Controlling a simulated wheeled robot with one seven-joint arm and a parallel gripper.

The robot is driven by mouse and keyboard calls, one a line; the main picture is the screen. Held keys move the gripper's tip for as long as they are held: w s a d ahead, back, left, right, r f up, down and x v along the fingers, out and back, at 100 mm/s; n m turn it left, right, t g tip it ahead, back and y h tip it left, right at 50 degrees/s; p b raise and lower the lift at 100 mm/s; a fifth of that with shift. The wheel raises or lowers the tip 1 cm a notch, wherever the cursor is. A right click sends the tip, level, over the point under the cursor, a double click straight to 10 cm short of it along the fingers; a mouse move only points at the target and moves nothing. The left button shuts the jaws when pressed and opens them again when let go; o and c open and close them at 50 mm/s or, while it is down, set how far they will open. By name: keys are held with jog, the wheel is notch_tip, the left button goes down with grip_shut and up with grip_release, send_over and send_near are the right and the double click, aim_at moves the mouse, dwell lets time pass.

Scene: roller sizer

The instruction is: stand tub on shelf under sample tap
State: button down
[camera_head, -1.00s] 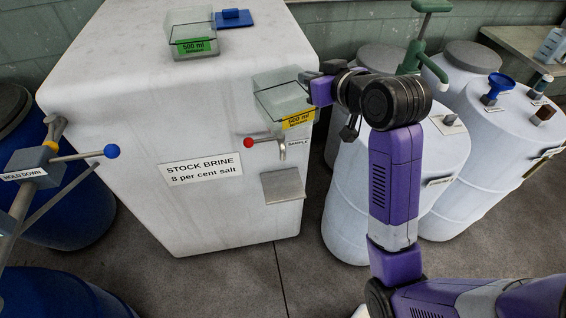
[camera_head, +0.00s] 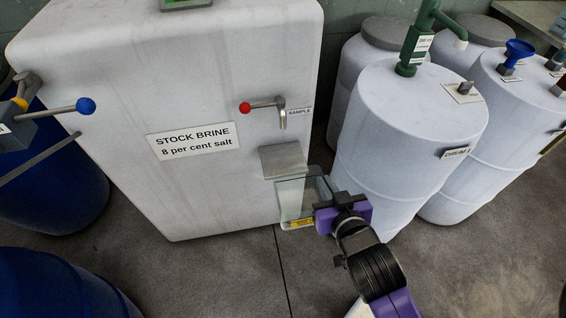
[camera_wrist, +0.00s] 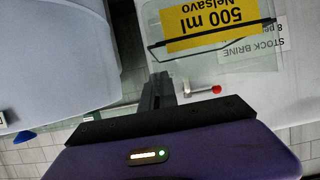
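The tub is a clear box with a yellow label (camera_head: 300,205), also in the wrist view (camera_wrist: 215,45), where its label reads 500 ml. My gripper (camera_head: 328,207) is shut on the tub's right side in the head view. The fingertips are partly hidden by the gripper body. The tub is just below and right of the small grey shelf (camera_head: 283,160) on the front of the white stock brine tank. The sample tap (camera_head: 282,115), with a red-knobbed lever, is above the shelf. The tap's red knob also shows in the wrist view (camera_wrist: 216,90).
The stock brine tank (camera_head: 180,190) stands left of my arm. A white drum (camera_head: 405,150) with a green pump (camera_head: 418,45) stands close on the right. A blue-knobbed lever (camera_head: 85,106) is at far left. The grey floor (camera_head: 235,275) in front is clear.

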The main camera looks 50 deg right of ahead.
jog(key=shift+w+d+r, duration=0.1)
jog(key=shift+w+r, duration=0.2)
jog(key=shift+r, duration=0.3)
jog(key=shift+w+d+r, duration=0.15)
jog(key=shift+w, duration=0.1)
jog(key=w+d+p, duration=0.1)
jog(key=w+d, duration=1)
jog(key=w, duration=0.5)
notch_tip(320, 180, down, 6)
jog(key=shift+s+a+f, duration=0.15)
jog(key=shift+f, duration=0.4)
